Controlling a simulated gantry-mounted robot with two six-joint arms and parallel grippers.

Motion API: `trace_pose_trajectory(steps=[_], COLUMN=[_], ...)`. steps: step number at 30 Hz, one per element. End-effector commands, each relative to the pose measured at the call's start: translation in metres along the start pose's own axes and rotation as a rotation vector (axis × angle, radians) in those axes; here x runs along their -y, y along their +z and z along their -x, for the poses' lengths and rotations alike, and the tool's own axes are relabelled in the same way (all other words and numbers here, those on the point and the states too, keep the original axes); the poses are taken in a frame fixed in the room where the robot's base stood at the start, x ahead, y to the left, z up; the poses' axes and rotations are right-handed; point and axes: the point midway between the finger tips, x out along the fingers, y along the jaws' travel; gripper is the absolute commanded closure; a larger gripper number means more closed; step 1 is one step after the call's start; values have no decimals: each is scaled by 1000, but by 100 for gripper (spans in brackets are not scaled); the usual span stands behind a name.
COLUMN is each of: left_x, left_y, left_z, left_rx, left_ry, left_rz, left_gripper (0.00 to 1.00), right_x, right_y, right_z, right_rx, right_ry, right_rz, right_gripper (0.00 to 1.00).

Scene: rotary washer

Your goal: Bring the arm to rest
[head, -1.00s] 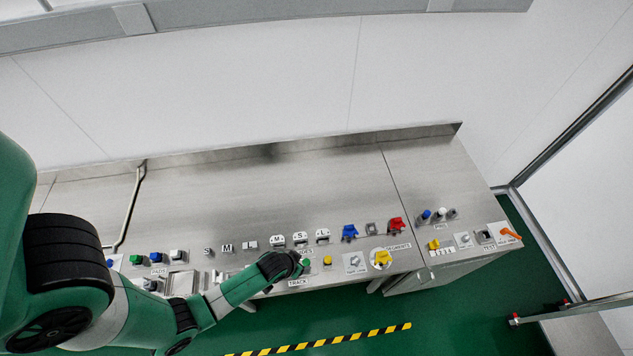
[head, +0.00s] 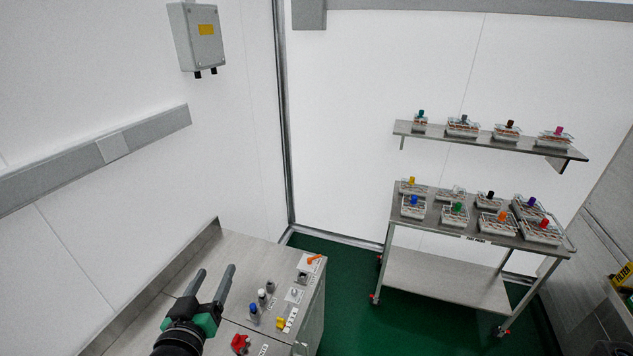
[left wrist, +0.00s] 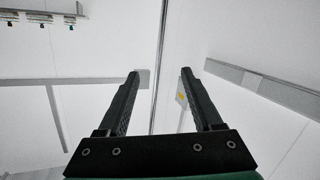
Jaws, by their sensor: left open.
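My left gripper (head: 213,282) is raised above the steel bench (head: 180,275) in the head view, at its right end. Its two dark fingers are apart, with nothing between them. In the left wrist view the left gripper (left wrist: 160,72) also shows open and empty, with white walls behind it. My right gripper is in neither view.
Bench controls include blue (head: 253,308), white (head: 262,294), yellow (head: 280,322) and red (head: 240,342) knobs and an orange handle (head: 314,259). A wheeled cart (head: 450,290) with several trays stands right. A shelf (head: 480,138) and a grey box (head: 197,38) hang on the walls. Green floor between is clear.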

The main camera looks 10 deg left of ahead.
Motion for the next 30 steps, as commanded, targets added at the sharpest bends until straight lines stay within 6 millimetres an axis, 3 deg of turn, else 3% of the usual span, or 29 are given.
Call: trace_pose_trajectory(steps=[1, 6, 9, 13, 16, 19, 30], left_x=[-20, -76, -102, -119, -120, -120, -120], left_y=[-42, -174, -243, -307, -330, -334, -334], left_z=[6, 58, 107, 178, 221, 244, 240], left_rx=[-87, -386, -572, -791, -912, -975, -975], left_ry=[41, 166, 233, 293, 307, 305, 288], left_rz=[-3, -15, -23, -39, -62, -99, -131], left_gripper=[33, 33, 33, 33, 33, 33, 33], right_x=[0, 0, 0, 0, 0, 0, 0], right_y=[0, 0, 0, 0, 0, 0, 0], right_z=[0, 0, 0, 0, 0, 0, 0], right_rx=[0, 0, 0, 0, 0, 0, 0], right_ry=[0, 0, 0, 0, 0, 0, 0], right_rz=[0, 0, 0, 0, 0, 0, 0], right_gripper=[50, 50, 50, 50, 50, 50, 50])
